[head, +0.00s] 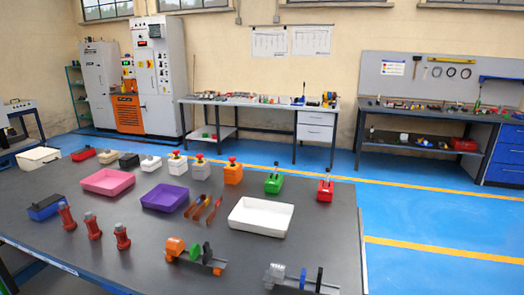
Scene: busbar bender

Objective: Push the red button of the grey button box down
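The grey button box (200,173) stands upright towards the back of the dark table. Its red button (200,158) sits on top, and I cannot tell whether it is pressed. A white button box (177,167) with a red button stands just to its left. An orange button box (233,176) with a red button stands to its right. Neither of my grippers shows in the head view.
A pink tray (107,182) lies left, a white tray (261,217) right. Green (274,184) and red (325,190) lever boxes stand further right.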

